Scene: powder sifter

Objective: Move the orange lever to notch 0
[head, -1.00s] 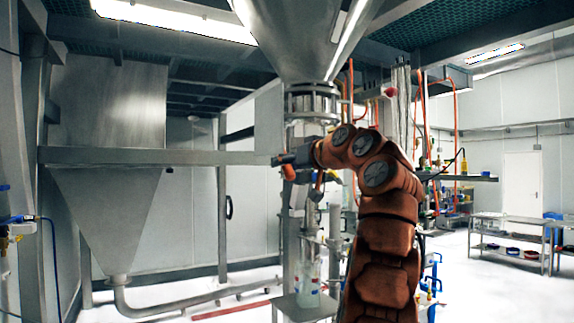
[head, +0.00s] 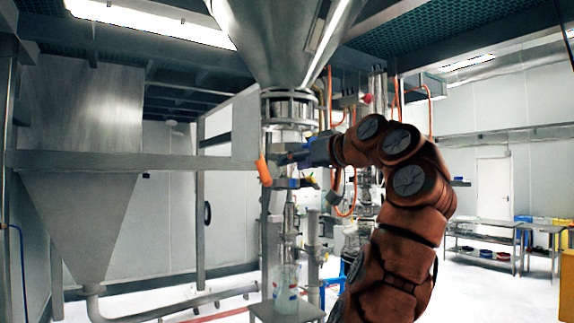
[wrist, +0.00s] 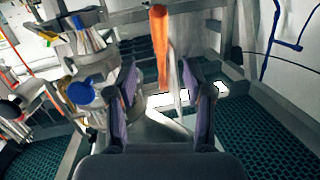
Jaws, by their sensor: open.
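The orange lever (head: 264,170) hangs tilted at the left side of the metal column below the big steel hopper. My gripper (head: 282,159) is just to the right of the lever in the head view. In the wrist view the lever (wrist: 160,42) stands upright in the picture, ahead and centred between the two finger pads. My gripper (wrist: 161,78) is open there, with a finger on each side. The lever's lower end shows in the gap; I cannot tell whether it touches a finger. The notch marks are not readable.
The steel hopper (head: 285,40) hangs above the lever. A clear container (head: 287,288) stands below on a small stand. A second hopper (head: 80,215) and a horizontal beam (head: 110,159) are at the left. Blue and silver fittings (wrist: 82,92) crowd the left in the wrist view.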

